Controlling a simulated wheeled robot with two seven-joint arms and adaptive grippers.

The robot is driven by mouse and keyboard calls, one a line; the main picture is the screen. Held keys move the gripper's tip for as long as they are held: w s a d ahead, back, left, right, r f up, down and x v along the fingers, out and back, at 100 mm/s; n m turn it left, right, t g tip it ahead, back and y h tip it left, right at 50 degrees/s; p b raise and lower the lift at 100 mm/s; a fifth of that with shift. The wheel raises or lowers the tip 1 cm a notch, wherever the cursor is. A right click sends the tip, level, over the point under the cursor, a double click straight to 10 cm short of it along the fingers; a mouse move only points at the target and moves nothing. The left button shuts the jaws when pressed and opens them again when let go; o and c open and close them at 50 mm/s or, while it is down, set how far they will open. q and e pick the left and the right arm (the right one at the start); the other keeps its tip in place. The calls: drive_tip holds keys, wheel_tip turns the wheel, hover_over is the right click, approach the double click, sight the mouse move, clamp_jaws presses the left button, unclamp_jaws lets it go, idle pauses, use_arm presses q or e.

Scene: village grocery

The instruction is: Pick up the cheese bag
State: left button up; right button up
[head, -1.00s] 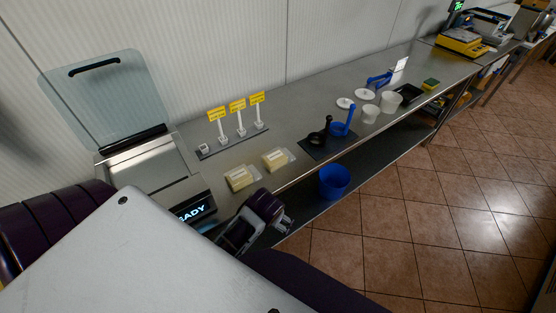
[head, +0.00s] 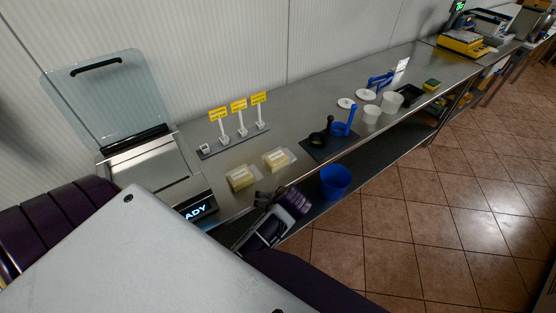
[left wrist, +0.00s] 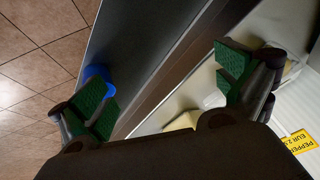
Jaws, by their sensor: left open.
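Two pale yellow cheese bags lie side by side on the steel counter in the head view, a left one (head: 241,178) and a right one (head: 278,158). My left gripper (head: 269,197) is at the counter's front edge, just in front of the bags, open and apart from them. In the left wrist view its green-padded fingers (left wrist: 165,88) are spread wide with nothing between them. Pale yellow packaging (left wrist: 184,121) shows there beyond the gripper, partly hidden by it; I cannot tell which bag it is. My right gripper is not in view.
Yellow price signs (head: 239,105) stand behind the bags. A scale reading "READY" (head: 199,208) is at left. A black mat (head: 317,150) with dark and blue tools lies right. A blue bucket (head: 335,180) is on the lower shelf. Tiled floor in front is clear.

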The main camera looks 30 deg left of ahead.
use_arm(q)
drive_tip(key=w+r+n+y, duration=0.1)
drive_tip(key=w, duration=0.1)
drive_tip(key=w+r+n+y, duration=0.1)
drive_tip(key=n, duration=0.1)
drive_tip(key=w+r+n+y, duration=0.1)
drive_tip(key=w+r, duration=0.1)
drive_tip(key=shift+w+d+n+t+y, duration=0.2)
drive_tip(key=shift+w+n+t+y, duration=0.1)
drive_tip(key=shift+w+t+y, duration=0.1)
drive_tip(key=n+t+y, duration=0.1)
drive_tip(key=n+y, duration=0.2)
drive_tip(key=n, duration=0.1)
approach(277, 156)
drive_tip(key=v, duration=0.3)
drive_tip(key=shift+s+d, duration=0.15)
drive_tip(key=shift+d, duration=0.05)
drive_tip(key=b+x, duration=0.1)
drive_tip(key=x, duration=0.7)
drive_tip(key=shift+a+b, duration=0.1)
drive_tip(key=shift+b, duration=0.2)
drive_tip(key=shift+a+f, duration=0.1)
drive_tip(key=shift+a, duration=0.15)
drive_tip(key=shift+b+x, duration=0.5)
drive_tip(key=shift+x, duration=2.1)
